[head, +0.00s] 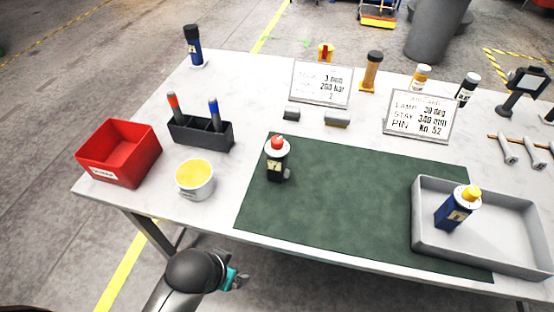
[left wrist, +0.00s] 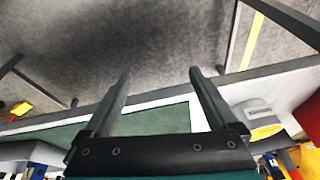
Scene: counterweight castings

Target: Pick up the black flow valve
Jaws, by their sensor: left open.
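The black flow valve (head: 275,165) stands upright on the green mat (head: 340,205), near its upper left corner. It has a pale round collar and a red knob on top. My left gripper (head: 238,281) is in front of the table's near edge, below and left of the valve and apart from it. In the left wrist view its two fingers (left wrist: 160,75) are spread with nothing between them. I cannot make out the valve in that view. My right gripper is not in view.
A blue valve with a yellow knob (head: 455,212) stands in the grey tray (head: 425,235). A yellow-filled cup (head: 195,190), a black pen holder (head: 215,138) and a red bin (head: 115,165) lie left of the mat. Two signs (head: 320,85) stand behind. The mat's middle is clear.

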